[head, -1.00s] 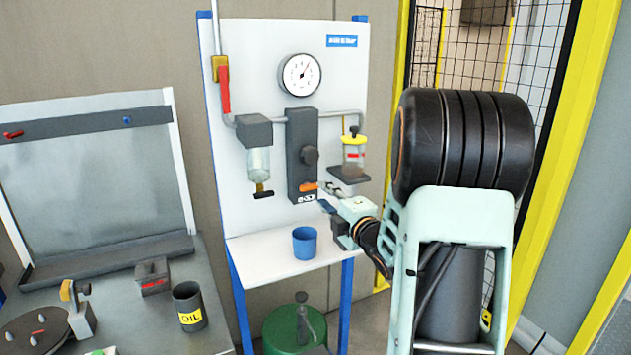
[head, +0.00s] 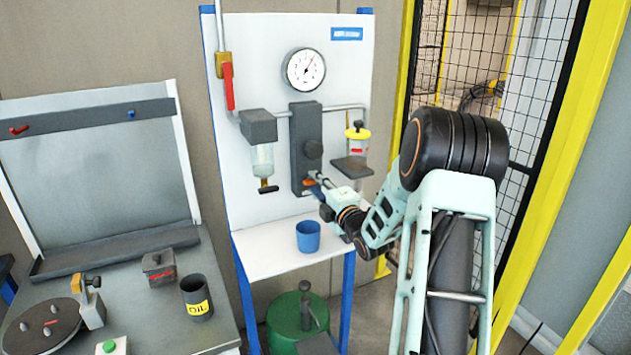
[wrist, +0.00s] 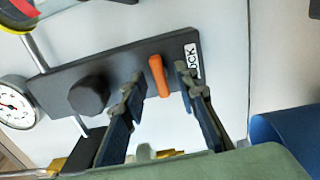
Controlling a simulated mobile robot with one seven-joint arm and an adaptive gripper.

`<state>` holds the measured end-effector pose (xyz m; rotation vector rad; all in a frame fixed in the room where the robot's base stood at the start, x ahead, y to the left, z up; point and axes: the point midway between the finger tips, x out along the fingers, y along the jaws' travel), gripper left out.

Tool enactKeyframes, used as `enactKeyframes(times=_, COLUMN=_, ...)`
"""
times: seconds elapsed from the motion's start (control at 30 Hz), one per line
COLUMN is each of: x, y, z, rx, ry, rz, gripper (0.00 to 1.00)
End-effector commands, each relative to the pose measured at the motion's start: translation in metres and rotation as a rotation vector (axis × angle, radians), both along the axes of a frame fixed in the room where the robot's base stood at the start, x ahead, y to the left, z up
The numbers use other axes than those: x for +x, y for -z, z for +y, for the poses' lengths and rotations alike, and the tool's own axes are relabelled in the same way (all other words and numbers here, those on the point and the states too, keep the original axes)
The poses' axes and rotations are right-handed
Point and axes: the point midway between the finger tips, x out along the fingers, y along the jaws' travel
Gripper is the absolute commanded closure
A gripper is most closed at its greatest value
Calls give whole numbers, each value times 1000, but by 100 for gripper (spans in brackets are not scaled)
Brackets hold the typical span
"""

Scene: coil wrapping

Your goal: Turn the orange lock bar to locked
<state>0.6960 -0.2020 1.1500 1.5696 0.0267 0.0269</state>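The orange lock bar (wrist: 159,76) sits on a dark grey valve plate (wrist: 55,85), close to a white label ending in "CK" (wrist: 191,60). It lies across the plate's long side. In the head view the bar (head: 309,182) is at the plate's foot, partly covered by my gripper (head: 316,178). In the wrist view my gripper (wrist: 159,73) is open, with one finger on each side of the bar. Gaps show between the bar and both fingers. I cannot tell how deep the fingertips reach.
A dark knob (wrist: 89,95) stands on the same plate. A gauge (head: 304,69), a glass bowl (head: 262,158) and a yellow-capped oiler (head: 357,143) surround it on the white panel. A blue cup (head: 308,236) stands on the shelf below my gripper.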

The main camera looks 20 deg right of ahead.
Motion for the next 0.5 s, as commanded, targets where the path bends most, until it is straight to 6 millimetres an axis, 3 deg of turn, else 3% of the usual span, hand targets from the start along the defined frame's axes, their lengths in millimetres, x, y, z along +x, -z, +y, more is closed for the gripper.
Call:
enactKeyframes(times=0.37, x=7, y=0, z=1, rx=0, ry=0, rz=1, gripper=72)
enactKeyframes(times=0.5, x=7, y=0, z=0, rx=0, ry=0, rz=1, gripper=86)
